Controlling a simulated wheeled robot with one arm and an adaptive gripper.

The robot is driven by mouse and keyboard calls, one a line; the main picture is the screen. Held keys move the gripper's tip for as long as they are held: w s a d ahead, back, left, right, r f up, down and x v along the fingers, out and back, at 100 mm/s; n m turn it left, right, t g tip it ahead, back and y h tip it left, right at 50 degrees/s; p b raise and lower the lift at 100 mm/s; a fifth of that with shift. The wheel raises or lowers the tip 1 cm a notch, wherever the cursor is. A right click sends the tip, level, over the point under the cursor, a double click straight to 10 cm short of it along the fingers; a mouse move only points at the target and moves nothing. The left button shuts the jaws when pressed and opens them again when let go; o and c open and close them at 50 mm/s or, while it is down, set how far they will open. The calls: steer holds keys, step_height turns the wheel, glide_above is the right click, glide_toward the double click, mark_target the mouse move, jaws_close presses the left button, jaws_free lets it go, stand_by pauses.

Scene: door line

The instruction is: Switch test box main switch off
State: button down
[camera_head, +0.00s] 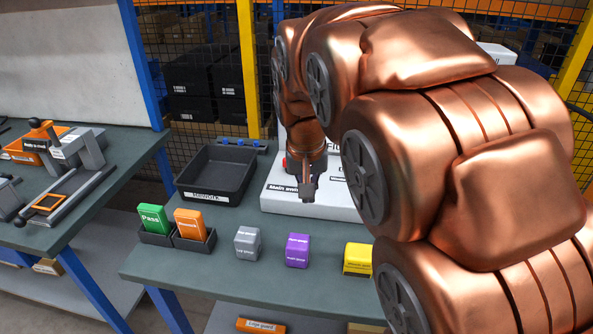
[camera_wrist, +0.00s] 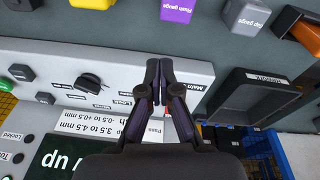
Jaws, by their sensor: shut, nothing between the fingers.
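The light grey test box (camera_head: 330,204) stands at the back of the bench, partly hidden behind my arm. Its front carries a label starting "Main" at the left, beside my gripper (camera_head: 308,192). Whether the fingertips touch the box is unclear.
A black rework tray (camera_head: 187,192) stands left of the box. Green (camera_head: 153,218) and orange (camera_head: 190,223) cards stand in holders in front. Grey (camera_head: 247,243), purple (camera_head: 297,250) and yellow (camera_head: 358,259) blocks line the bench front. Black knobs (camera_wrist: 22,72) sit elsewhere on the panel.

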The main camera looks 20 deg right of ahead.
steer(key=w+d+m+t+h+b, duration=0.1)
steer(key=w+d+m+t+b, duration=0.1)
steer(key=w, duration=1.3)
steer(key=shift+w+d+b, duration=0.25)
steer(key=shift+d+b, duration=0.35)
steer(key=shift+b, duration=0.15)
steer(key=x, duration=0.3)
steer(key=p+x, duration=0.1)
steer(key=x, duration=0.6)
steer(key=shift+w+d, duration=0.25)
steer(key=shift+w, duration=0.15)
steer(key=shift+w+d+r+p, duration=0.1)
steer(key=shift+w+d+p, duration=0.2)
steer(key=shift+w+d, duration=0.25)
steer(key=shift+w+d+p, duration=0.3)
steer(key=shift+w+d, duration=0.05)
steer(key=shift+w, duration=0.45)
steer(key=shift+d, duration=0.2)
